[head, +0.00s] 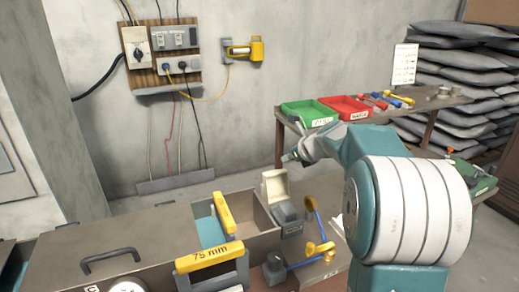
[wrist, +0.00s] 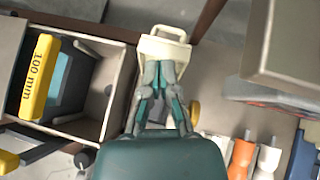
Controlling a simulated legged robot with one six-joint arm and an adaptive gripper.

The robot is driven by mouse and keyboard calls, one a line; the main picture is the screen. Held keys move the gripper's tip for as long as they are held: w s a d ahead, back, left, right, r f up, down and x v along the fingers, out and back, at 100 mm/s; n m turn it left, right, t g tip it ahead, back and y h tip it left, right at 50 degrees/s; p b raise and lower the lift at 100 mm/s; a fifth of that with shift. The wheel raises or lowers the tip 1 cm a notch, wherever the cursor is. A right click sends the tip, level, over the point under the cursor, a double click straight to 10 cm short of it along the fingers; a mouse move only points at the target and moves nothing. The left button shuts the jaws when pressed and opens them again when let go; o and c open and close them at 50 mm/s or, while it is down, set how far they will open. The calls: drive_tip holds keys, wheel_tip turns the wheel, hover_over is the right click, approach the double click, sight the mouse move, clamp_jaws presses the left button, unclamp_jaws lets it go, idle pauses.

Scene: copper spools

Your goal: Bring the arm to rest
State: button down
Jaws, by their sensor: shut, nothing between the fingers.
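My gripper (wrist: 159,72) is shut with nothing between its grey and teal fingers. In the wrist view its tips overlap a cream frame-like part (wrist: 165,46) seen beyond them; I cannot tell how far apart they are. In the head view my gripper (head: 292,157) shows small at the end of my teal arm, raised above the bench and in front of the far table. My own large white and teal arm joint hides much of the right side.
Below stands a bench with an open box (head: 262,217), a yellow "75 mm" handle (head: 209,257) and a cream-lidded grey container (head: 288,212). Behind are a green tray (head: 308,113) and a red tray (head: 345,107) on a table. Grey sacks (head: 460,59) are stacked right.

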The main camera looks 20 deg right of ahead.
drive_tip(key=s+a+r+n+g, duration=0.3)
drive_tip(key=s+a+n, duration=1.2)
drive_tip(key=s+n, duration=0.1)
drive_tip(key=s+a+f+n+h, duration=0.1)
drive_tip(key=s+f+n, duration=0.1)
drive_tip(key=s+n, duration=0.6)
drive_tip(key=s+a+f+n+g+h, duration=0.1)
drive_tip(key=s+f+n+h, duration=0.1)
drive_tip(key=s+n, duration=0.6)
drive_tip(key=shift+s+a+f, duration=0.4)
drive_tip(key=shift+s+f, duration=0.2)
drive_tip(key=shift+s, duration=0.55)
